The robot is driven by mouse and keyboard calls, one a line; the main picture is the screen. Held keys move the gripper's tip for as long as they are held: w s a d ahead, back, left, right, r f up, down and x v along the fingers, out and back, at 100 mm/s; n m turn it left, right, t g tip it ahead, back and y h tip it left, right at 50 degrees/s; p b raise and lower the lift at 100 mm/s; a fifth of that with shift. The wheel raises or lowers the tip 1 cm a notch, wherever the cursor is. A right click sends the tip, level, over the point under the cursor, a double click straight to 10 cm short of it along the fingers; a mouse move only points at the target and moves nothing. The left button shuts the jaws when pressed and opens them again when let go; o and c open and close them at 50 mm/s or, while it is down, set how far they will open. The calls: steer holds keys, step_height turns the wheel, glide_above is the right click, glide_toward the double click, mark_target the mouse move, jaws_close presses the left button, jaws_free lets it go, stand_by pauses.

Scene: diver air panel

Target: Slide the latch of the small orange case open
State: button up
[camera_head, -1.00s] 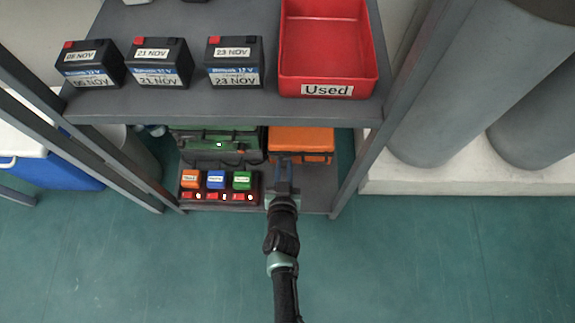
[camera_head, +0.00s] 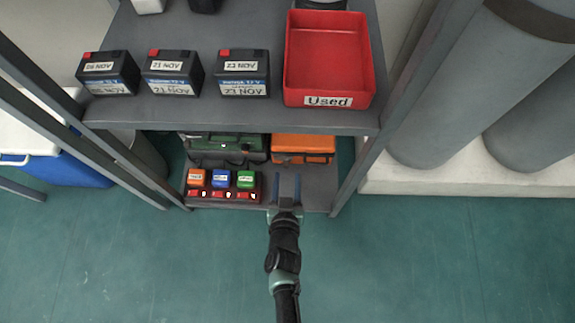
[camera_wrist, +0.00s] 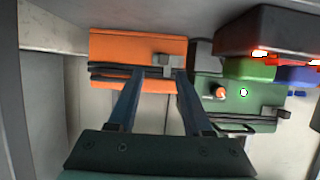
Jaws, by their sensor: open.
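The small orange case (camera_head: 303,148) sits on the lower shelf, under the upper shelf's front edge. In the wrist view the orange case (camera_wrist: 113,46) shows a dark band along its front and a grey latch block (camera_wrist: 168,60) right of its middle. My gripper (camera_head: 286,178) is in front of the case and apart from it in the head view. In the wrist view my gripper (camera_wrist: 158,74) has its two fingers spread, pointing at the case front just below the latch. Nothing is between the fingers. I cannot tell the latch's exact position along its track.
A green case (camera_head: 228,145) stands left of the orange case. A charger with several coloured batteries (camera_head: 222,182) sits at the front left of the lower shelf. The upper shelf (camera_head: 235,117) overhangs, holding black batteries (camera_head: 242,75) and a red "Used" bin (camera_head: 327,101). A shelf post (camera_head: 352,180) stands right.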

steer(key=p+v, duration=0.4)
steer(key=v, duration=0.4)
steer(key=shift+s, duration=0.15)
